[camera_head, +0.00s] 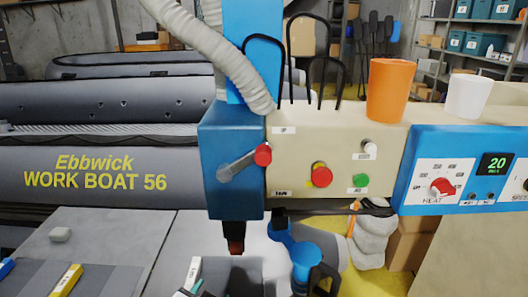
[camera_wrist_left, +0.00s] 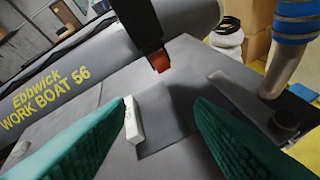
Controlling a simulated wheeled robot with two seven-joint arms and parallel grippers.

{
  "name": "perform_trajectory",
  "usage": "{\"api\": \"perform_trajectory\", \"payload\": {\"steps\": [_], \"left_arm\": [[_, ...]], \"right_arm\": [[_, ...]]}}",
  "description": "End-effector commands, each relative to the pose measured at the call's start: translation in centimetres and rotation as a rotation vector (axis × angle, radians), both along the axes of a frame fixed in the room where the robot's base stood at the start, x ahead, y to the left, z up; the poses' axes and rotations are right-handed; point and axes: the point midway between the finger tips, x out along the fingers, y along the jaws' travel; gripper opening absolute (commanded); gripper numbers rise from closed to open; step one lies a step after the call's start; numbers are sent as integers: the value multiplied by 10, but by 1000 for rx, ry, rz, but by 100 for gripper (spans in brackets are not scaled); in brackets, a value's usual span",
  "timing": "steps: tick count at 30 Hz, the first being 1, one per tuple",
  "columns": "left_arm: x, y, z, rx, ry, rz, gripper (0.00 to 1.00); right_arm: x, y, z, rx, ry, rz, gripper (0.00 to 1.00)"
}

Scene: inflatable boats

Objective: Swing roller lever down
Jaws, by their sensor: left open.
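The roller lever (camera_head: 240,165) is a grey arm with a red knob (camera_head: 263,154) on the front of the blue machine head (camera_head: 230,185). It slants up to the right from its round pivot. An upper label (camera_head: 284,130) and a lower label (camera_head: 282,194) sit on the cream panel to its right. My left gripper (camera_head: 192,291) shows only as teal tips at the bottom edge, below the lever and apart from it. In the left wrist view its two teal fingers (camera_wrist_left: 164,122) are wide apart, with nothing gripped. The lever is not seen there. My right gripper is not in view.
A dark nozzle with a red tip (camera_head: 236,245) hangs below the head. A white strip (camera_head: 194,271) lies on the grey table (camera_head: 120,235). The panel holds a red button (camera_head: 321,176) and a green one (camera_head: 361,180). Orange (camera_head: 388,90) and white (camera_head: 467,96) cups stand on top.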

Motion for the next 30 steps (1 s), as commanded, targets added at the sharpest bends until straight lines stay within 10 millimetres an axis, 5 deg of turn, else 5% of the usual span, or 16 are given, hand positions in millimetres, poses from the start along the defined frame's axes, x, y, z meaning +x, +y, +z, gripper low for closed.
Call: {"api": "perform_trajectory", "payload": {"steps": [6, 13, 20, 30], "left_arm": [[13, -34, 105, 68, -328, -94, 48], [-12, -69, 215, 144, -711, -196, 48], [-25, -79, 247, 171, -837, -227, 48], [26, -93, 266, 175, -835, -225, 48]], "right_arm": [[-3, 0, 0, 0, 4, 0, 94], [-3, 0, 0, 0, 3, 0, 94], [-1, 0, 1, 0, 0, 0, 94], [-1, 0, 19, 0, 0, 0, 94]]}}
